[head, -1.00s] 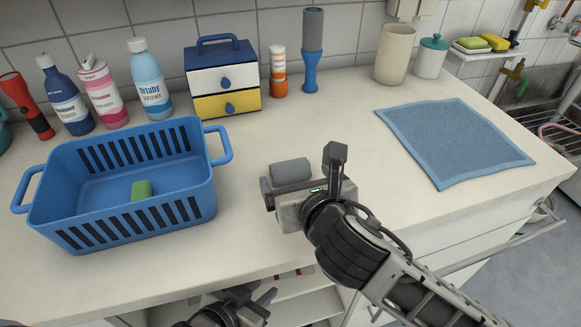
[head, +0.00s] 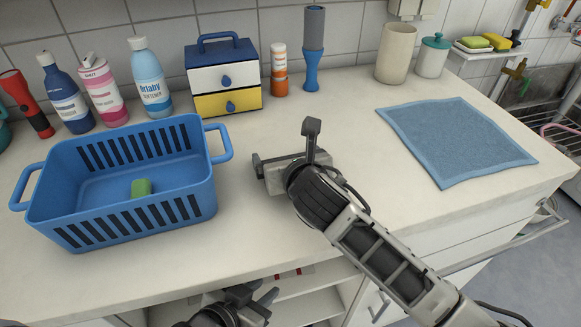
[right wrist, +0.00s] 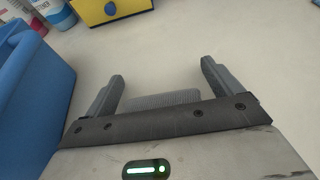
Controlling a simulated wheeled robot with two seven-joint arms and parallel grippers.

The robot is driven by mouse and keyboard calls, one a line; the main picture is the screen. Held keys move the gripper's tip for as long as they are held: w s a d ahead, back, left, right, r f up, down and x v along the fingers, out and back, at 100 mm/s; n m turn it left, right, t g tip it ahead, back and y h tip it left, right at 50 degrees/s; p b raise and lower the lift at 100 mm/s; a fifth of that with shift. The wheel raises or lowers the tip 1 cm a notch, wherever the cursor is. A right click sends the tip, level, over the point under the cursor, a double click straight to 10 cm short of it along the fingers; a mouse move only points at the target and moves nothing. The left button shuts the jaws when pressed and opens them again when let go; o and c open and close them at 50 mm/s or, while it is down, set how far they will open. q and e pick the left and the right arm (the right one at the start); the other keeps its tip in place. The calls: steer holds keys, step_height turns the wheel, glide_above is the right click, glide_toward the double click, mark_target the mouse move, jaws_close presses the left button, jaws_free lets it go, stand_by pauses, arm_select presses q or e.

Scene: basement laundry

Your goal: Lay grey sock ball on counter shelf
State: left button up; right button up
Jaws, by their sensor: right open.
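An open shelf (head: 312,306) is under the counter top.
A blue basket (head: 130,222) holding a green block (head: 141,187) stands left of my right gripper. Bottles, a small drawer box (head: 225,78) and a canister line the wall. A blue cloth (head: 455,140) lies at right. The counter's middle is clear.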

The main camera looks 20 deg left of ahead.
steer(key=c, duration=1.1)
steer(key=shift+c, duration=0.2)
